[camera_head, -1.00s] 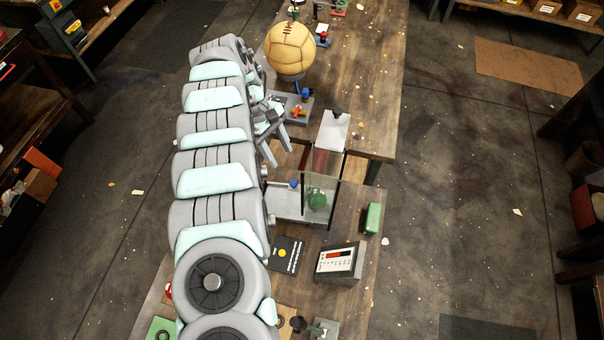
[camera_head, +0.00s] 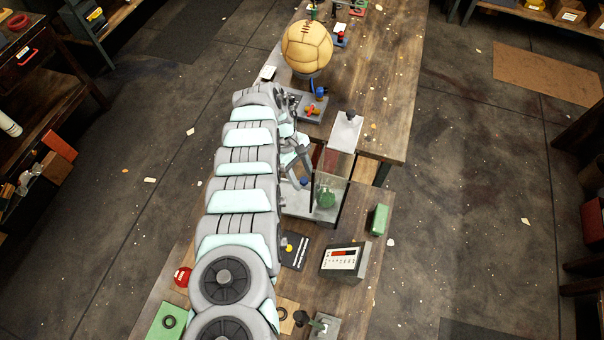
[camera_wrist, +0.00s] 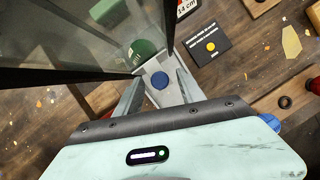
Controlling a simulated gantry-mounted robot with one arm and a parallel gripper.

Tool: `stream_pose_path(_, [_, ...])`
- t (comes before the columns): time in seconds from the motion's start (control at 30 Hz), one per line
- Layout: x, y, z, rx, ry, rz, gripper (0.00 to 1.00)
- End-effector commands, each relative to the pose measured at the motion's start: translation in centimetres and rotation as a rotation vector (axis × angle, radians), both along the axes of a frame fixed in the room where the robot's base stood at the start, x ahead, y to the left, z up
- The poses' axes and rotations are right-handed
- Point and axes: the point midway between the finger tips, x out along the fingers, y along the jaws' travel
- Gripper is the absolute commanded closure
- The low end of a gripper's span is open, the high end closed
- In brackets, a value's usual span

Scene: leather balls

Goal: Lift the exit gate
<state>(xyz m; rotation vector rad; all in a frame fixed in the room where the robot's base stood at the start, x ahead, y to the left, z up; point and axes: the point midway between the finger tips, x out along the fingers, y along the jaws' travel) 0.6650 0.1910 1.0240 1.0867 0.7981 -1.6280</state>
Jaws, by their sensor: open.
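A glass-walled box (camera_head: 334,166) with dark edges stands at the gap in the workbench, with a green ball (camera_head: 326,196) behind its glass. It fills the upper left of the wrist view (camera_wrist: 70,50). I cannot tell which pane is the exit gate. A blue knob (camera_head: 303,182) sits on a pale grey base beside the box. My gripper (camera_head: 299,166) is open and empty, just above the base. In the wrist view, the blue knob (camera_wrist: 159,80) shows between my two fingers (camera_wrist: 160,88); contact cannot be told.
A large tan leather ball (camera_head: 307,46) rests on a stand beyond. The bench's right side is mostly clear.

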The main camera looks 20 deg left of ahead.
Motion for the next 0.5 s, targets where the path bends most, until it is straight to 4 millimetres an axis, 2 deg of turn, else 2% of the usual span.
stream_pose_path(0.2, [0.02, 0.02, -0.02, 0.001, 0.0, 0.0, 0.54])
stream_pose_path(0.5, [0.02, 0.02, -0.01, 0.001, 0.0, 0.0, 0.78])
